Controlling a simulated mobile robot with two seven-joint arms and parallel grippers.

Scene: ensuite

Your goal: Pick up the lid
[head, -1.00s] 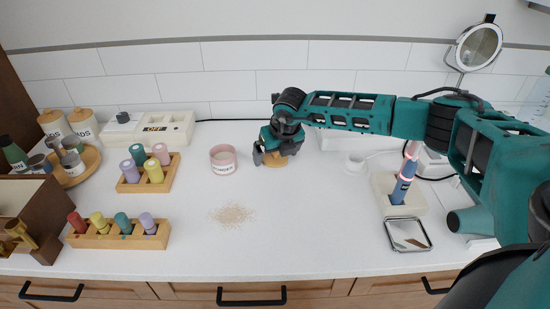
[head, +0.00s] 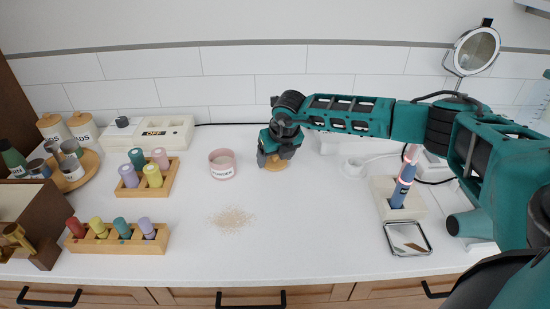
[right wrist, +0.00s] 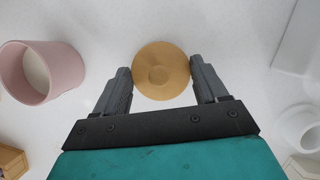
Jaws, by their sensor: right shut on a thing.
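The lid, a round tan wooden disc with a small raised knob, shows in the head view (head: 277,166) at the back middle of the white counter. In the right wrist view the lid (right wrist: 161,70) sits between the two dark fingers. My right gripper (head: 268,160) is shut on the lid by its edges, low at the counter; I cannot tell whether the lid is clear of the surface. A pink open jar (head: 222,164) with a label stands just left of the gripper, apart from it. My left gripper is not in view.
Wooden holders with coloured pegs (head: 147,178) stand at the left, near a round tray of canisters (head: 75,180). Spilled crumbs (head: 231,219) lie in front of the jar. A toothbrush stand (head: 398,199) and a small mirror tray (head: 407,238) are at the right.

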